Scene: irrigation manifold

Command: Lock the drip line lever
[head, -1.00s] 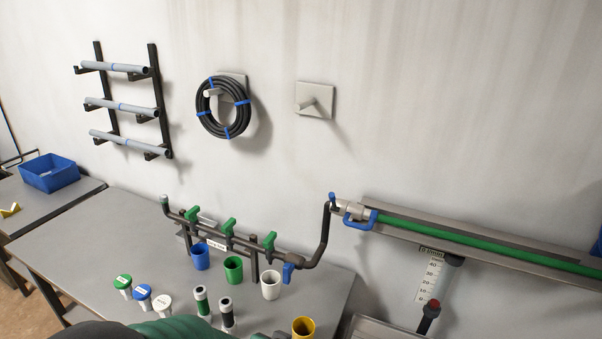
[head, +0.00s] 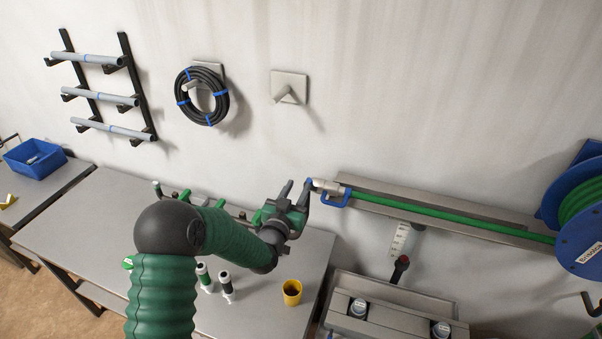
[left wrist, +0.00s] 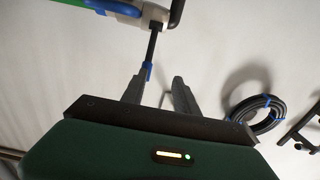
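The drip line lever (left wrist: 152,45) is a dark stem with a blue end, standing out from the pale metal coupling (left wrist: 155,13) in the left wrist view. In the head view its blue end (head: 309,183) shows small at the left end of the coupling (head: 327,185). My left gripper (head: 295,191) is beside it, just to its left. In the left wrist view its two fingers (left wrist: 159,92) are apart, with the blue end near the left finger; contact cannot be told. A blue loop handle (head: 336,199) sits by the coupling. My right gripper is not in view.
A green drip line (head: 430,214) runs right along a metal rail to a blue reel (head: 582,212). My left arm covers much of the manifold over the grey table (head: 75,215). A yellow cup (head: 292,292) stands near its right edge. A black hose coil (head: 202,96) hangs on the wall.

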